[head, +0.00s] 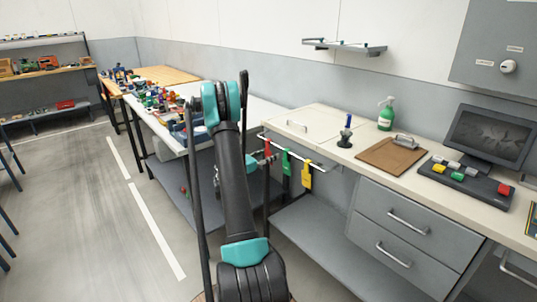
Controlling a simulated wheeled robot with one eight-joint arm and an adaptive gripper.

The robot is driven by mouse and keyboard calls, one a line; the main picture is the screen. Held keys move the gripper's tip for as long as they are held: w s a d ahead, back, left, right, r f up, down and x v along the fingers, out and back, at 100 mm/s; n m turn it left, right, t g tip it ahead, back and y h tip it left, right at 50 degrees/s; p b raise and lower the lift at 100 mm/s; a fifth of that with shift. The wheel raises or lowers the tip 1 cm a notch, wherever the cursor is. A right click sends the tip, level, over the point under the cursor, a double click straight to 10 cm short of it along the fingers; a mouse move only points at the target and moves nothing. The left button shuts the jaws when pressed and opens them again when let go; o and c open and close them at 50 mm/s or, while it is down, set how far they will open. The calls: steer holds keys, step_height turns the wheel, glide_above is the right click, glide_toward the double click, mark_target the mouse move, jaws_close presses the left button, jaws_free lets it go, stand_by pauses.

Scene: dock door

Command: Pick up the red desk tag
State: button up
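The red tag (267,147) hangs from the light rail along the front edge of the desk, at the left end of a row of tags. A green tag (286,163) and a yellow tag (306,178) hang to its right on the same rail. My gripper (266,159) is partly hidden behind my arm, with dark parts close to the lower end of the red tag. I cannot tell whether it touches the tag, or whether its fingers are open or shut.
The desk (334,158) carries a green bottle (386,114), a brown board (378,158), a blue-handled stamp (346,130) and a monitor (487,137). A lower shelf (318,235) lies below the tags. Cluttered tables stand behind; the floor at left is clear.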

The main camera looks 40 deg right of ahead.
steer(key=c, duration=0.4)
steer(key=shift+a+r, duration=0.1)
